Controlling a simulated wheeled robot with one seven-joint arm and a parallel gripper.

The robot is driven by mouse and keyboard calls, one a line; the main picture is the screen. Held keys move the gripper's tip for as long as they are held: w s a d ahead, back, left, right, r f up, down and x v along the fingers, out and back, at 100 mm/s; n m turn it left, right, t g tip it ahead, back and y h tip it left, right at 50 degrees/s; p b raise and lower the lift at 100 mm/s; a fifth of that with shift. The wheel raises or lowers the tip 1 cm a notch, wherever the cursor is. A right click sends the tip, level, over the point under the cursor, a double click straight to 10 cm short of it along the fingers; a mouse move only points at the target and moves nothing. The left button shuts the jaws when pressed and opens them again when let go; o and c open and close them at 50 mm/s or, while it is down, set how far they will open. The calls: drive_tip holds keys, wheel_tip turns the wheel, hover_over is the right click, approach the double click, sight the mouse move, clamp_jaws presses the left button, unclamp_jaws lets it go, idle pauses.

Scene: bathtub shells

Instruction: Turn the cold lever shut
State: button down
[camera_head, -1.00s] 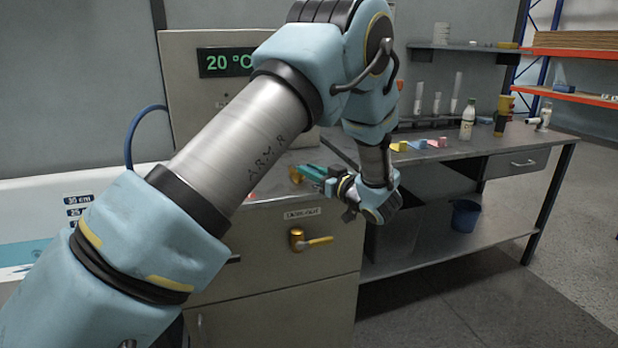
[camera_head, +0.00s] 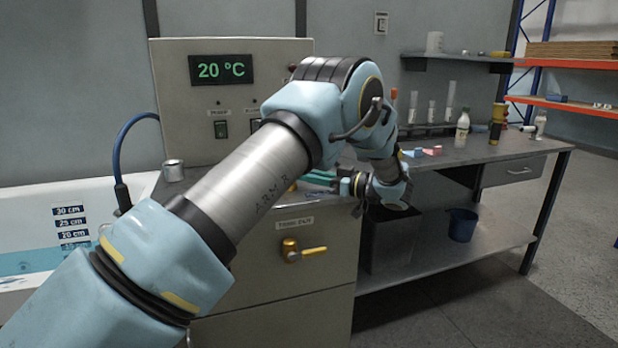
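My arm reaches across the middle of the view, and my gripper (camera_head: 322,180) points left over the top right of the grey control cabinet (camera_head: 345,255). Its teal fingers are partly hidden by the arm and wrist, so I cannot tell whether they are open or touch anything. I cannot make out the cold lever; it may be behind my arm. A brass lever (camera_head: 303,251) with its handle pointing right sits on the cabinet front, below a small label that seems to read as a drain.
The tub (camera_head: 30,205) with water and depth labels is at the left, with a blue hose (camera_head: 121,150) at its edge. A display (camera_head: 218,69) reads 20 °C. A metal cup (camera_head: 173,171) stands on the cabinet top. The workbench (camera_head: 470,152) at right holds bottles and tubes.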

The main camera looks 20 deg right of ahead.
drive_tip(key=c, duration=0.7)
unclamp_jaws()
drive_tip(key=shift+s+d, duration=0.1)
drive_tip(key=shift+b+v, duration=1.2)
drive_tip(key=shift+v, duration=4.05)
drive_tip(key=shift+s, duration=0.1)
